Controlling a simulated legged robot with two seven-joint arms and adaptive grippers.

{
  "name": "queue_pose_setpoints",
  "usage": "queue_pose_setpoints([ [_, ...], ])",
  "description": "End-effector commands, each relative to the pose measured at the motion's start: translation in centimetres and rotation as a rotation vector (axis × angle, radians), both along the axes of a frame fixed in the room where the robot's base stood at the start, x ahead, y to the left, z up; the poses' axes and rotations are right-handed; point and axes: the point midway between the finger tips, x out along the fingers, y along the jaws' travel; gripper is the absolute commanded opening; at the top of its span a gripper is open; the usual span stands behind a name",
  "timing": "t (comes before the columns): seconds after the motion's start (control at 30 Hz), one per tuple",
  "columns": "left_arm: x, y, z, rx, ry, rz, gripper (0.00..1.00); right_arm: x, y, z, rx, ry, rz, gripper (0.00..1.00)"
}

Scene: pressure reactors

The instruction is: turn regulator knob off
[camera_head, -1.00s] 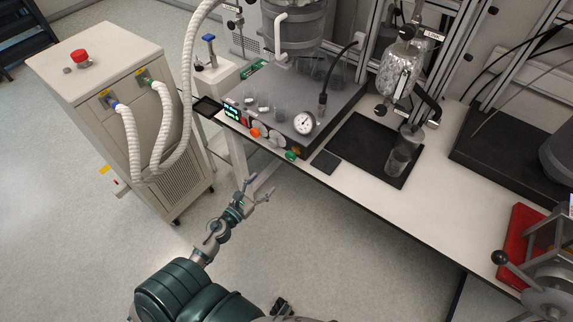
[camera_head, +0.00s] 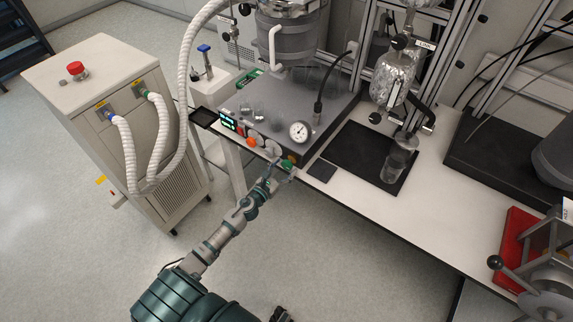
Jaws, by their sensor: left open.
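The grey reactor control unit (camera_head: 330,112) stands on the bench. Its front edge carries a lit display (camera_head: 228,121), an orange knob (camera_head: 251,142), a round grey dial (camera_head: 272,147) and a green knob (camera_head: 287,164). A round white pressure gauge (camera_head: 299,131) stands up beside them. Which control is the regulator knob is not clear from its look. My left gripper (camera_head: 280,171) is open, with its fingers at the front edge just below the grey dial and the green knob. Whether it touches either one cannot be told.
A beige cabinet (camera_head: 110,80) with white hoses (camera_head: 153,160) stands left of the bench. A black tray (camera_head: 355,160) with a glass beaker (camera_head: 395,165) lies right of the unit. A small dark pad (camera_head: 321,171) lies at the bench edge. The floor in front is clear.

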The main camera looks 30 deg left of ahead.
Motion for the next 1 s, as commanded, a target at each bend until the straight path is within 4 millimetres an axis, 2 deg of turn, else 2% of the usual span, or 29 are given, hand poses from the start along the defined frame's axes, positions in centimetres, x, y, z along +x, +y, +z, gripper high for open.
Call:
queue_pose_setpoints([
  [0.2, 1.6, -0.2, 0.0, -0.001, 0.000, -0.001, 0.70, -0.2, -0.1, -0.1, -0.001, 0.003, 0.000, 0.70],
  [0.47, 1.6, -0.2, 0.0, -0.001, 0.000, -0.001, 0.70, -0.3, -0.1, -0.1, -0.001, 0.003, 0.000, 0.70],
  [0.7, 1.6, -0.2, 0.0, -0.001, 0.000, -0.001, 0.10, -0.3, -0.1, -0.1, -0.001, 0.003, 0.000, 0.70],
  [1.0, 1.6, -0.1, 0.0, -0.021, 0.002, 0.000, 0.10, -0.2, -0.1, -0.1, 0.000, 0.002, 0.000, 0.70],
])
